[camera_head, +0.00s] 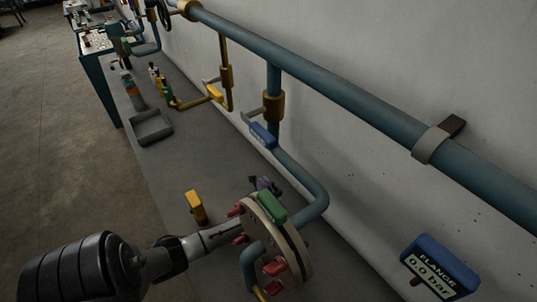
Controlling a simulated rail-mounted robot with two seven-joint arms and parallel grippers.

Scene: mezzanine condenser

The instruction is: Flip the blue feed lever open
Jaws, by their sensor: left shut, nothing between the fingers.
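The blue feed lever (263,135) sits on a brass valve body (273,107) on the teal pipe, in the middle of the head view. It slants down to the right, close to the grey wall. My left gripper (232,230) comes in from the lower left and is shut and empty. Its tip is beside the round flange (289,243), below and left of the blue lever and clearly apart from it. I cannot tell whether the tip touches the flange. My right gripper is not in view.
The flange carries red bolts (275,266) and a green block (272,207). A yellow block (196,206) stands near my gripper. A yellow lever (215,93) is on a brass pipe further back. A gauge (438,268) reads 0.0 bar. A dark tray (152,138) lies on the bench.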

